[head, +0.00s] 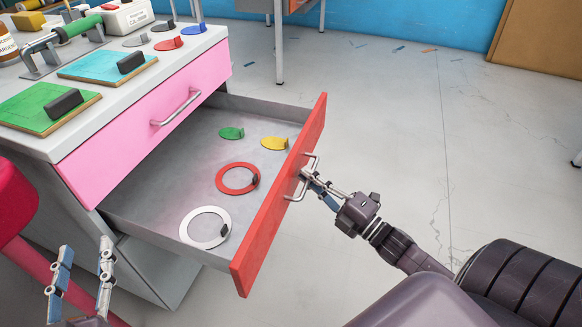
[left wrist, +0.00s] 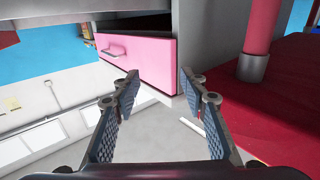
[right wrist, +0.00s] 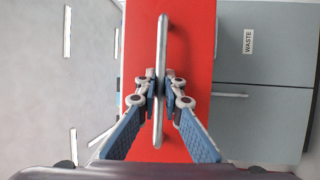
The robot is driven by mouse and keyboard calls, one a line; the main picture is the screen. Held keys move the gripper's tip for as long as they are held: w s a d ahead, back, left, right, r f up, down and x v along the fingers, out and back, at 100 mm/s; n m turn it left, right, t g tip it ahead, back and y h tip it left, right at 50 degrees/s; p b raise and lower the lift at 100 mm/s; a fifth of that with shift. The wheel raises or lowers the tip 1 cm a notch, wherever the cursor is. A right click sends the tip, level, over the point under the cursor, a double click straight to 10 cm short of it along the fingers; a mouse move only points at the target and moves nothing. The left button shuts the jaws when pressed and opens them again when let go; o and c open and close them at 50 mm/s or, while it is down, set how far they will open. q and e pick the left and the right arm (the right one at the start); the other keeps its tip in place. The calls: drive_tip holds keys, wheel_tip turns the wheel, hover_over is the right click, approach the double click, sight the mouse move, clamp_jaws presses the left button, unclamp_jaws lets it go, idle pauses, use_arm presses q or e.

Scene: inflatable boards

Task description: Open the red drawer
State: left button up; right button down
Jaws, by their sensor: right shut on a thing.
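The red drawer (head: 286,190) is pulled well out of the grey cabinet in the head view. Its red front also shows in the right wrist view (right wrist: 195,60). My right gripper (head: 310,178) is shut on the metal handle (right wrist: 162,50) of the red drawer; in the right wrist view its fingers (right wrist: 160,88) close on the bar from both sides. Inside the drawer lie a red ring (head: 221,188), a white ring (head: 186,224), a green disc (head: 230,133) and a yellow disc (head: 272,143). My left gripper (head: 83,268) is open and empty, left of the drawer; it also shows in the left wrist view (left wrist: 158,100).
A pink drawer (head: 130,135) above the red one is shut. The cabinet top (head: 190,58) holds a blue board (head: 100,66), a green board (head: 35,108) and several coloured discs. A red object (head: 15,205) stands near my left gripper.

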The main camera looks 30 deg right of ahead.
use_arm(q)
wheel_tip(320, 180, down, 8)
drive_tip(key=s+a+g+y+p, duration=0.1)
drive_tip(key=s+g, duration=0.1)
drive_tip(key=g, duration=0.2)
drive_tip(key=shift+a, duration=0.3)
use_arm(e)
drive_tip(key=s+d, duration=0.1)
drive_tip(key=s, duration=0.1)
drive_tip(key=s+d, duration=0.2)
drive_tip(key=shift+f, duration=0.1)
drive_tip(key=shift+w, duration=0.1)
drive_tip(key=c, duration=2.3)
unclamp_jaws()
drive_tip(key=v, duration=1.2)
